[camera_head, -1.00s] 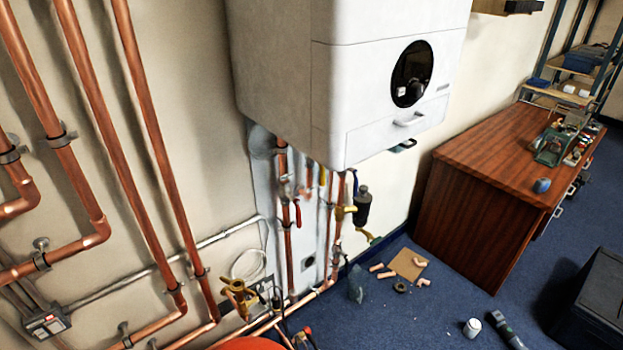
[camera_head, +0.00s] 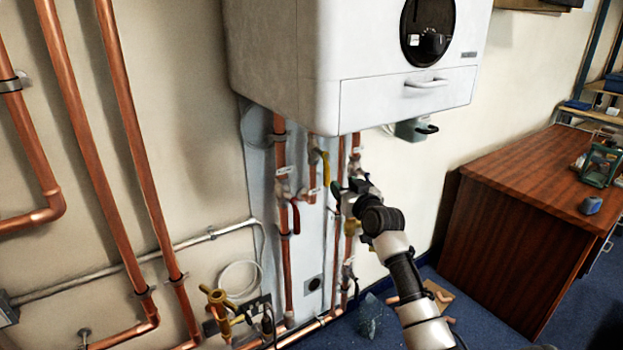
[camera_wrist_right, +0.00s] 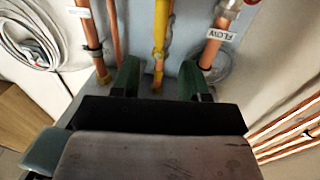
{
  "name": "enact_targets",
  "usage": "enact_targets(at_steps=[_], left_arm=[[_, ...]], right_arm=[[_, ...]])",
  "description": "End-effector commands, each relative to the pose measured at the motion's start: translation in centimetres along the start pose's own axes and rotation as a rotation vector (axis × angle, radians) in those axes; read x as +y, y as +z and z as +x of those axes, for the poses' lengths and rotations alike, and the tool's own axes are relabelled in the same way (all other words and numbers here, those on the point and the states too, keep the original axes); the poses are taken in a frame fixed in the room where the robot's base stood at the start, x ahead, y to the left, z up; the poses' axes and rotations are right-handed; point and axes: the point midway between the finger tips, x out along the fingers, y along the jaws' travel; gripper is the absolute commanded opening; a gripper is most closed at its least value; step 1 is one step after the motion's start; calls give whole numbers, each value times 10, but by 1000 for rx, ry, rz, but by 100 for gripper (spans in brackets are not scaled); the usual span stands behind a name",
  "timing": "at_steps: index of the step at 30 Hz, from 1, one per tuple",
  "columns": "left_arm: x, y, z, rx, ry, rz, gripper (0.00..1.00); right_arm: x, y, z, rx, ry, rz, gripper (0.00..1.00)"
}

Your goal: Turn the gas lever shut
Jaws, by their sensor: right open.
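The yellow gas lever (camera_head: 326,168) hangs along a thin copper pipe under the white boiler, pointing downward. It also shows in the right wrist view as a yellow strip (camera_wrist_right: 160,38) at the top middle. My right gripper (camera_head: 346,188) reaches in from the lower right, just to the right of the lever in the head view. In the wrist view its two green fingers (camera_wrist_right: 159,80) are apart, with the yellow strip lying beyond and between them. I see no contact with it. My left gripper is not in view.
The white boiler (camera_head: 398,95) hangs above the valves. A red lever (camera_head: 296,217) is on the pipe to the left. A brass valve (camera_head: 222,305) stands lower left. Several copper pipes run along the wall. A wooden desk (camera_head: 530,215) stands at the right.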

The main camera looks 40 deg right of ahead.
Motion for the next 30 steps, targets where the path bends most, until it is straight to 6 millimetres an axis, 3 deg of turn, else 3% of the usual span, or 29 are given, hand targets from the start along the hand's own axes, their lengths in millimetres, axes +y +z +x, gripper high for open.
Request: enact_targets(at_steps=[16,22,30], left_arm=[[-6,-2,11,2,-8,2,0],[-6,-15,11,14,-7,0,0],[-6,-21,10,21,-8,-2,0]], right_arm=[[0,2,85,-3,0,3,44],[0,2,99,-3,1,1,44],[-1,2,102,-4,0,-1,44]])
